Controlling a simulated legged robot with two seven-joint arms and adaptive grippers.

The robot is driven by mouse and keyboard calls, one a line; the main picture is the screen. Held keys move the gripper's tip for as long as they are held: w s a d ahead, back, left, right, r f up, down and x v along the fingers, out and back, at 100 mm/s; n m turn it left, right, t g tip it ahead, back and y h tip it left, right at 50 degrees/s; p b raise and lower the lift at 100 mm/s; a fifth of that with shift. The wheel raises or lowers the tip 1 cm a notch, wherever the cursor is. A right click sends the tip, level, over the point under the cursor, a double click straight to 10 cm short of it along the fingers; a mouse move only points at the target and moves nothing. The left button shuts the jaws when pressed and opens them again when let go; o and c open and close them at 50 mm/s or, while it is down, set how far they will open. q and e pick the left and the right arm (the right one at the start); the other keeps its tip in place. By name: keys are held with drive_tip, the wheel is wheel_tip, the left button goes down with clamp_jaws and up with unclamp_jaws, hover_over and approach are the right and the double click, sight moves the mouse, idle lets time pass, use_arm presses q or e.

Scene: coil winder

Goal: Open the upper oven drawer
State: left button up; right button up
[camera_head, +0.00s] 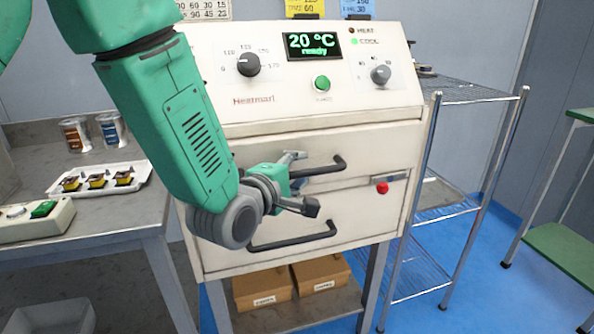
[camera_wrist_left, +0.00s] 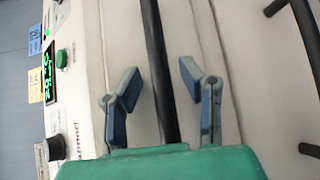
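The white oven (camera_head: 300,100) stands in the middle of the head view, its display reading 20 °C ready. Its upper drawer (camera_head: 385,150) looks closed, with a black bar handle (camera_head: 328,168) partly hidden by my arm. My left gripper (camera_head: 298,176) is at this handle. In the left wrist view the gripper (camera_wrist_left: 160,78) is open, and the upper handle (camera_wrist_left: 158,50) passes between its two blue-grey fingers with a gap on each side. My right gripper is not in view.
A lower drawer handle (camera_head: 290,238) sits below my left gripper, and a red button (camera_head: 382,188) is at the right. A grey table (camera_head: 130,215) with a white tray (camera_head: 105,178) stands left. A wire shelf (camera_head: 465,92) stands right. Cardboard boxes (camera_head: 262,284) lie beneath the oven.

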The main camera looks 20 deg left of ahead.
use_arm(q)
drive_tip(key=a+p+v, duration=0.1)
drive_tip(key=p+v, duration=1.5)
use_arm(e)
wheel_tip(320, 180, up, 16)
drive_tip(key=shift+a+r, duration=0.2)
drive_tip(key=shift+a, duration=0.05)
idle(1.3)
use_arm(q)
drive_tip(key=shift+s, duration=0.1)
